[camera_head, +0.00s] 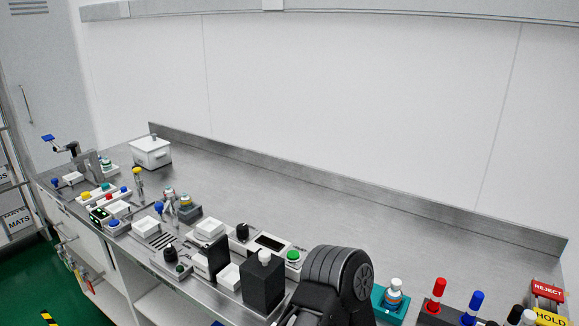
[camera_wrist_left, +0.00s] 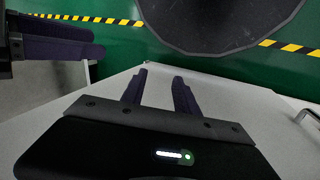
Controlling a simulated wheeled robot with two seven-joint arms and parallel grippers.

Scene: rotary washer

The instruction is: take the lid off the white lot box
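The white lot box (camera_head: 150,155) stands at the back left of the steel bench in the head view. Its white lid (camera_head: 150,145) is on, with a small grey knob on top. Neither gripper shows in the head view, and neither is at the box. In the left wrist view my left gripper (camera_wrist_left: 160,75) is open and empty, pointing past a pale grey surface towards the green floor.
Fixtures with coloured knobs, white blocks and a black block (camera_head: 263,287) line the bench front. The bench (camera_head: 300,200) is clear along the back, right of the box. A low ledge runs behind.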

